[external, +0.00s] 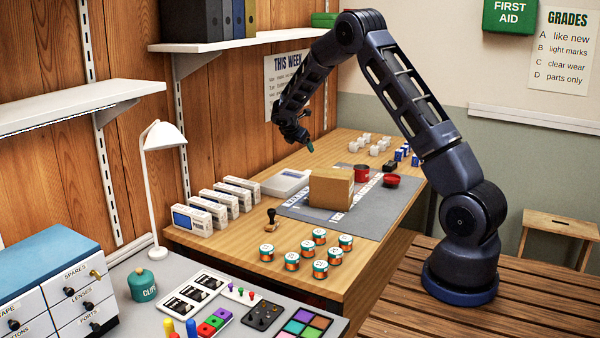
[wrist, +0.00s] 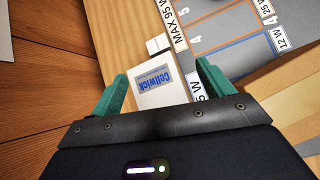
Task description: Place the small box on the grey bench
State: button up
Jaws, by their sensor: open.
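A small white box (wrist: 160,83) with a blue Cellwick label shows in the wrist view, at the edge of a grey printed mat. My gripper is open, with its two green fingers (wrist: 160,90) on either side of the box in that view. I cannot tell how far below the fingers it is. In the external view my gripper (external: 309,147) hangs above the far part of the wooden table, and I cannot pick out this box there. The grey bench (external: 182,266) is in the foreground, its front left part covered by drawers.
A brown carton (external: 330,189) stands on the grey mat (external: 376,222). White boxes (external: 193,219) and several orange-and-teal tins (external: 320,270) stand nearer. The lamp (external: 152,200), clip jar (external: 142,286) and trays (external: 262,315) take up bench space. A shelf (external: 235,42) overhangs the wall side.

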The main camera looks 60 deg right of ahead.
jog(key=d+f+n, duration=0.1)
jog(key=d+f, duration=0.1)
jog(key=f, duration=0.1)
jog(key=w+d+f, duration=0.1)
jog(key=f, duration=0.2)
jog(key=w+d+f+n, duration=0.1)
jog(key=d+f, duration=0.1)
jog(key=shift+d+f+n+h, duration=0.3)
jog(key=shift+f+h, duration=0.1)
jog(key=x, duration=0.5)
jog(key=shift+d+f, duration=0.15)
jog(key=shift+f, duration=0.05)
jog(key=shift+x, duration=2.8)
jog(key=shift+w+r, duration=0.1)
jog(key=c, duration=1.1)
